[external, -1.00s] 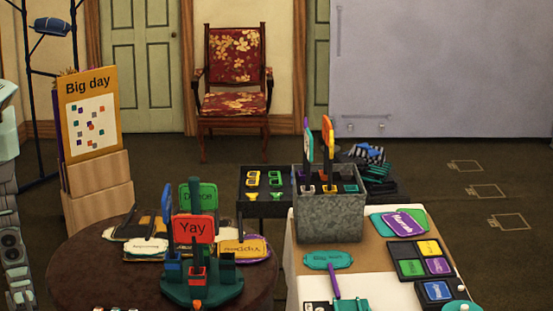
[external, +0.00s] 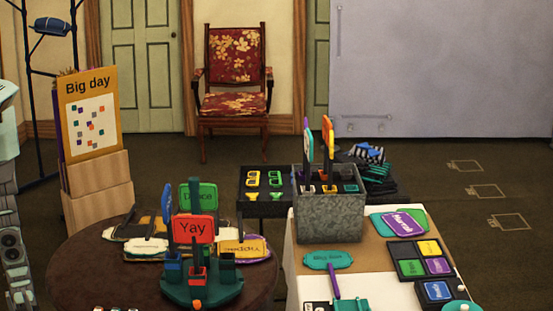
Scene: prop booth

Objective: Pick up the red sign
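The red sign (external: 193,229), lettered "Yay", stands upright in a teal round holder (external: 205,293) on the dark round table at the lower left. Its lower end sits in a small red socket of the holder. A green sign (external: 207,196) stands behind it, partly covered by it, and a blue sign (external: 167,199) stands to its left, seen nearly edge-on. My gripper is not in view; nothing touches the red sign.
The round table (external: 75,262) also bears flat signs (external: 243,247) behind the holder. A metal bin (external: 330,218) with upright signs stands on the white-and-brown table (external: 380,262) to the right. A black tray (external: 263,183) and a "Big day" board (external: 89,112) stand farther back.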

